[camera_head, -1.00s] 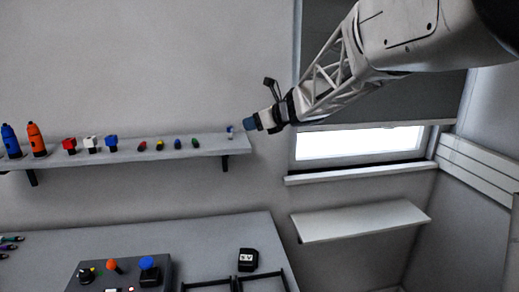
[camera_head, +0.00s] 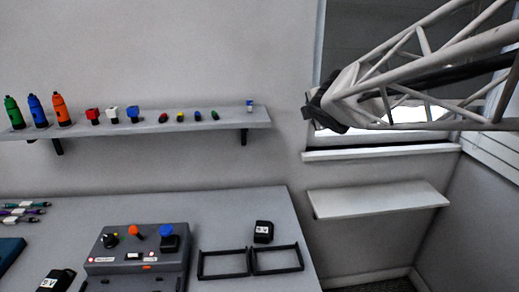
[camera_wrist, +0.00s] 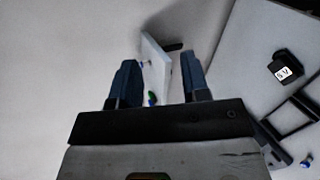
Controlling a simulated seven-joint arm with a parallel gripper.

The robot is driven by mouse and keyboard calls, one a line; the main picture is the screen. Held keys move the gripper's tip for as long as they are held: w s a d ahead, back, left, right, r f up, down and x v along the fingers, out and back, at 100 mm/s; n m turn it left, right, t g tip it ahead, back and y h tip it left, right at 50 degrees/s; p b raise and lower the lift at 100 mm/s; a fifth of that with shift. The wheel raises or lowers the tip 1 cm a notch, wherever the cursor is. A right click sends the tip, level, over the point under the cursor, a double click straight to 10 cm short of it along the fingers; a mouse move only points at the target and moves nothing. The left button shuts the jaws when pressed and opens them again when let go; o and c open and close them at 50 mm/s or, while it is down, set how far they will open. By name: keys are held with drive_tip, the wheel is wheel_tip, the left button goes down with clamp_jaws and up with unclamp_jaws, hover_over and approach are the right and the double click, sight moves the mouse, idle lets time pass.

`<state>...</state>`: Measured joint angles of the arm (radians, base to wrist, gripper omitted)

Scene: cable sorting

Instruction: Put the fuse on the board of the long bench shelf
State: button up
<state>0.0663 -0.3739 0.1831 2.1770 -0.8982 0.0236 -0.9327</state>
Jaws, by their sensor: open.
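A small white and blue cylinder, apparently the fuse (camera_head: 249,105), stands upright on the right end of the long shelf's board (camera_head: 215,122) in the head view. Nothing touches it. My gripper shows in the wrist view (camera_wrist: 160,78) with its two blue fingers wide apart and nothing held between them. In the head view the dark wrist end is right of the shelf, clear of it, and the fingers are not plain there. The shelf end (camera_wrist: 158,68) shows beyond and between the fingers, with a small bluish item on it too small to name surely.
Several small coloured pieces (camera_head: 179,117), plugs and bottles (camera_head: 38,111) line the shelf leftward. Below is a bench (camera_head: 225,205) with a control box (camera_head: 137,263), a black block (camera_head: 263,231) and black frames (camera_head: 250,262). A lower empty shelf (camera_head: 380,199) is at right.

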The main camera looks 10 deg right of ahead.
drive_tip(key=s+a+f+m+g, duration=0.1)
drive_tip(key=s+f+m+g, duration=0.2)
drive_tip(key=s, duration=0.7)
drive_tip(key=s+a+f+m+g, duration=0.1)
drive_tip(key=s+f+m+g, duration=0.3)
drive_tip(key=s+f+m, duration=0.3)
drive_tip(key=s+a+f+m+g+y, duration=0.1)
drive_tip(key=s+a+f+m+g, duration=0.1)
drive_tip(key=s+f+m, duration=0.4)
drive_tip(key=s+m+g, duration=0.1)
drive_tip(key=s+m, duration=0.3)
drive_tip(key=s, duration=0.4)
drive_tip(key=shift+s, duration=0.25)
